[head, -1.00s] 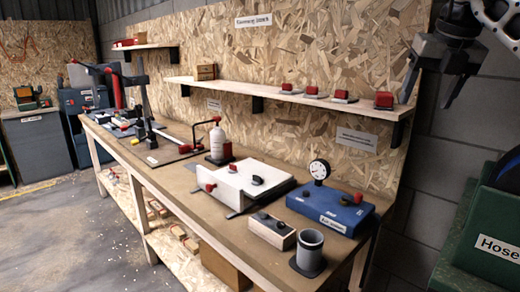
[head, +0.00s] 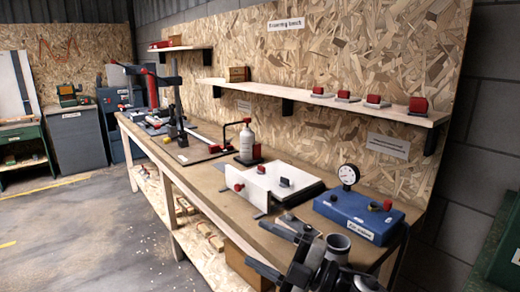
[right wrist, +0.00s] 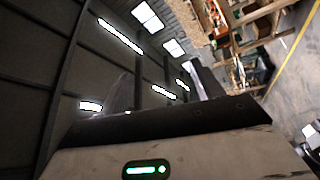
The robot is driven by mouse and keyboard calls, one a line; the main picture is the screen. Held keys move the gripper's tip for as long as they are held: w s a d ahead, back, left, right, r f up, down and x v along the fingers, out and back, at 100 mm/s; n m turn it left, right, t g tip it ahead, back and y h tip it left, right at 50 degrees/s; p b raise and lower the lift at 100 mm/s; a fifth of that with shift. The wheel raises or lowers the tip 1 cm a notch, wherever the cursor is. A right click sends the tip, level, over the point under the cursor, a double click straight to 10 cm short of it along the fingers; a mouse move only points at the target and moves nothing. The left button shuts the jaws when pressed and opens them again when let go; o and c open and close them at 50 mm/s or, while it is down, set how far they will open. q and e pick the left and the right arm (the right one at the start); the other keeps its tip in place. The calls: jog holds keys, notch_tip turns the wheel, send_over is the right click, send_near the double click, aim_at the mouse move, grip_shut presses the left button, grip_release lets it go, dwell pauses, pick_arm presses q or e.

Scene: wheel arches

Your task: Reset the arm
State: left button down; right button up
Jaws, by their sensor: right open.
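My right gripper (head: 257,245) is low in the head view, at the near right end of the long workbench (head: 215,203). Its two dark fingers point left and are spread apart, with nothing between them. The gripper and wrist cover part of the bench front and the small block that stood there. In the right wrist view, the gripper's pale body fills the bottom and its dark fingers rise apart against the roof. I cannot tell whether the gripper touches the bench. My left gripper is not in view.
Near the gripper are a grey cup (head: 337,248), a blue box with a dial gauge (head: 358,216) and a white fixture (head: 254,188). A shelf (head: 330,101) with red-topped pieces hangs above. A green cabinet (head: 497,250) stands at right. The floor at left is open.

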jog(key=s+d+f+m+t+h, duration=0.35)
jog(key=d+f+m+h, duration=0.2)
jog(key=f+m, duration=0.3)
jog(key=s+d+f+m+t+h, duration=0.3)
jog(key=s+d+f+m+h, duration=0.15)
jog(key=f+m+h, duration=0.45)
jog(key=s+d+f+m+g, duration=0.2)
jog(key=s+f+m, duration=0.1)
jog(key=s+f, duration=0.2)
jog(key=s+d+f+m+g+h, duration=0.1)
jog(key=s+d+f+m+g, duration=0.1)
jog(key=s, duration=0.7)
notch_tip(320, 180, down, 3)
jog(key=shift+s+d+f+m+g, duration=0.15)
jog(key=shift+d+m+g, duration=0.1)
jog(key=shift+m+g, duration=0.55)
jog(key=shift+h, duration=0.25)
